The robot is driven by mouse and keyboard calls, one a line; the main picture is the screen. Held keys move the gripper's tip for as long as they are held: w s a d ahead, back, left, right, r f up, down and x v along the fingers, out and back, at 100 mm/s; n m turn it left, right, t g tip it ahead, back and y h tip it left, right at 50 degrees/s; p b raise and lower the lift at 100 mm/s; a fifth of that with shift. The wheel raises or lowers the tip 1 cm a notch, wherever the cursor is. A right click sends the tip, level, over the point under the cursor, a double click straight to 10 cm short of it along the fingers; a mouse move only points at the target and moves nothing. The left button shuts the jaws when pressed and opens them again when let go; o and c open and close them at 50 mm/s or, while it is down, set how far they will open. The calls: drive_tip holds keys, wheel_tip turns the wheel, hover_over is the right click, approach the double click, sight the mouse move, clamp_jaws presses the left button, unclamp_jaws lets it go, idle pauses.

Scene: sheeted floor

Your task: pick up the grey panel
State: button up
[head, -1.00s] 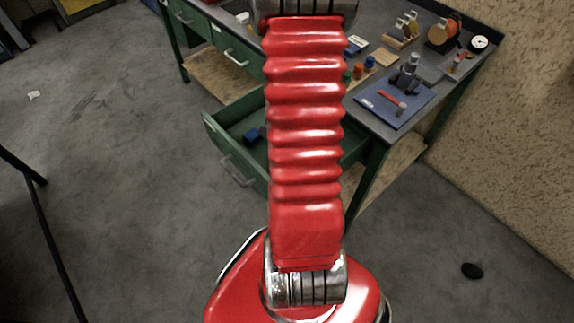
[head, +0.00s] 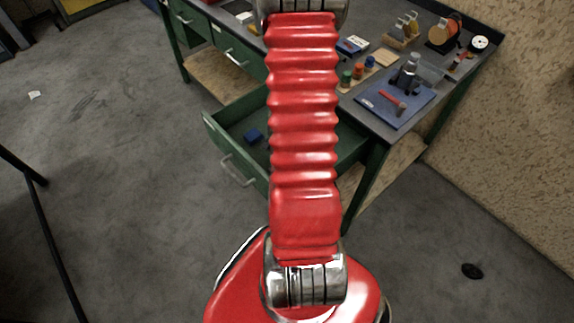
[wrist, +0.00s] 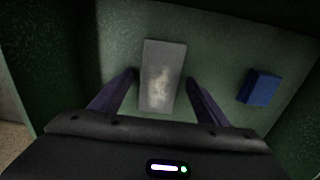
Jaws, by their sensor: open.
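The grey panel (wrist: 162,75) is a flat, light grey rectangle with a paler smudge in its middle. It lies on the floor of the open green drawer in the wrist view. My gripper (wrist: 161,80) is open, with one dark finger on each side of the panel's lower part in the picture. Gaps show between the fingers and the panel's sides. How far above the drawer floor the fingertips are, I cannot tell. In the head view my red arm hides the panel and the gripper.
The open green drawer (head: 226,149) sticks out from the workbench (head: 381,125). A blue block (wrist: 260,87) lies in it to the right of the panel; it also shows in the head view (head: 253,135). The drawer walls stand close around my gripper. Tools and small parts cover the bench top.

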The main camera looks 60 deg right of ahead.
drive_tip(key=shift+c, duration=0.5)
drive_tip(key=c, duration=1.2)
